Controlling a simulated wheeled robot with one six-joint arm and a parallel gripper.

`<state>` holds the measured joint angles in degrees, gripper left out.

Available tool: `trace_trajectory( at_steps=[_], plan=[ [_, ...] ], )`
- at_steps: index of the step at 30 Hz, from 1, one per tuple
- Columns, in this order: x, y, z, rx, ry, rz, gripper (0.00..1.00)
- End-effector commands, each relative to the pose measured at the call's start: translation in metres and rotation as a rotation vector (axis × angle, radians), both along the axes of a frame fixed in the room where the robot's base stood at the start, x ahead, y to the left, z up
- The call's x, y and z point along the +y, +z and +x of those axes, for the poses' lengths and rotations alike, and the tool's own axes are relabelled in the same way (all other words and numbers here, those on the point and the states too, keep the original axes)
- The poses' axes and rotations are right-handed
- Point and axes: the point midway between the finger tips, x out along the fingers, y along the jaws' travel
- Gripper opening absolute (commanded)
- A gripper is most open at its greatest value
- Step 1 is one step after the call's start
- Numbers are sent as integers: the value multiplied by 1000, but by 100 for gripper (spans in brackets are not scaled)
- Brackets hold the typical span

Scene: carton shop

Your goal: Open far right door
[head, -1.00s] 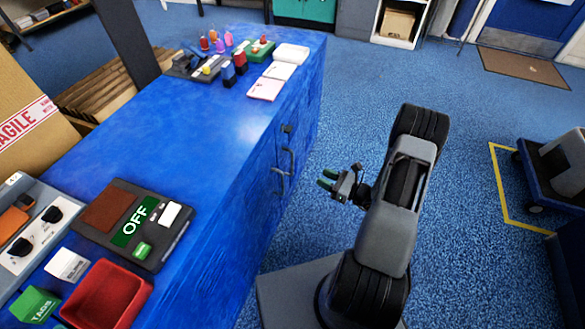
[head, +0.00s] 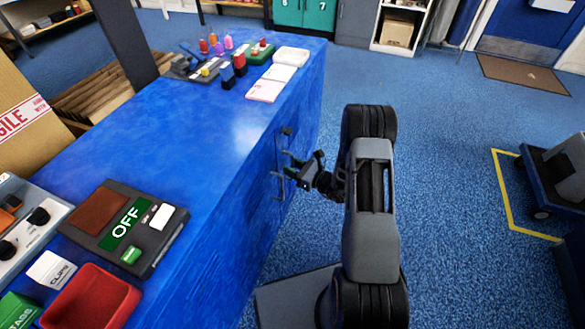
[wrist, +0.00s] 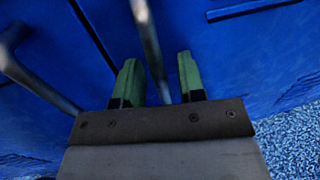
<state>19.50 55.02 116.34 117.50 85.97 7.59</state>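The blue counter (head: 225,165) has doors with dark bar handles on its right side. The near handle (head: 277,187) is in plain view, and the one beyond it is partly hidden by my gripper (head: 292,167). In the wrist view, a dark bar handle (wrist: 148,38) runs between the two green fingers of my gripper (wrist: 160,80), with a gap on each side. The fingers are open and not clamped on it. A second handle (wrist: 35,80) is at the left, across a door seam. The doors look shut.
On the counter top are a dark panel reading OFF (head: 125,228), a red tray (head: 90,298) and, farther back, stamps and paper pads (head: 270,85). A blue cart (head: 550,180) stands at the far right.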

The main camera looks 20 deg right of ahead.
Motion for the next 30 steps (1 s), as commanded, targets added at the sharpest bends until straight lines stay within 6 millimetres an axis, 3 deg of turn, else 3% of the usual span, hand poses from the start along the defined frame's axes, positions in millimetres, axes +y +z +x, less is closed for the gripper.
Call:
trace_trajectory(
  at_steps=[10,21,30],
  plan=[
    [2,0,2,-1,0,-1,35],
    [1,0,1,0,0,0,0],
    [1,0,1,0,0,0,0]
  ],
)
